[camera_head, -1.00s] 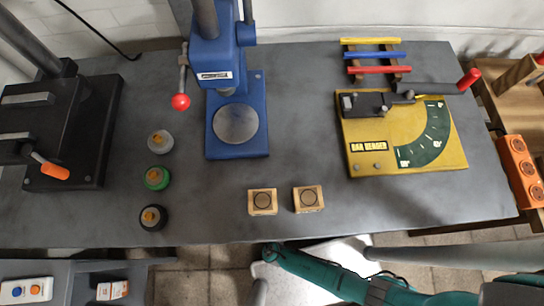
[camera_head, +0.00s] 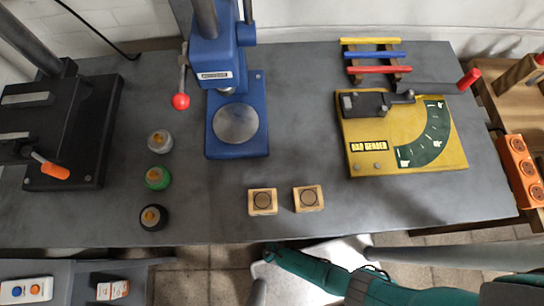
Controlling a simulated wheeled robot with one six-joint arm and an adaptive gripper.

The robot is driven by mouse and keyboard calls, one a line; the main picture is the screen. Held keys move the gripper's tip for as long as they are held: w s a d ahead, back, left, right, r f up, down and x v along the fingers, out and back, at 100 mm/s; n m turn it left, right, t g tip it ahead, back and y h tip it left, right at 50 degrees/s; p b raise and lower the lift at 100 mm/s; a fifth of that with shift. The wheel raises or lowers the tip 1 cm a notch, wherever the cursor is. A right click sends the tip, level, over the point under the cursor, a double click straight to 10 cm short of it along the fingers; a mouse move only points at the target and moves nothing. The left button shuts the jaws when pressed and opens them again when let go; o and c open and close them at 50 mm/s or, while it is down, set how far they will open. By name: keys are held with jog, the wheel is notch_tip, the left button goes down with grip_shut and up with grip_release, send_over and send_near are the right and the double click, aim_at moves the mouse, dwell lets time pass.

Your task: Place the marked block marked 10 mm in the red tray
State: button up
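Two light wooden blocks lie near the front edge of the grey bench, a left block (camera_head: 262,202) and a right block (camera_head: 308,198). Each has a dark ring on its top face. Any size marking is too small to read, so I cannot tell which one is marked 10 mm. I see no red tray in this view. My teal arm shows below the bench's front edge, but my gripper is not in view.
A blue press (camera_head: 236,125) stands behind the blocks, with a black machine (camera_head: 85,135) at the left. Several round knobs (camera_head: 158,178) stand between them. A yellow bar bender (camera_head: 400,165) and a rack of coloured bars (camera_head: 372,55) are at the right. Bench around the blocks is clear.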

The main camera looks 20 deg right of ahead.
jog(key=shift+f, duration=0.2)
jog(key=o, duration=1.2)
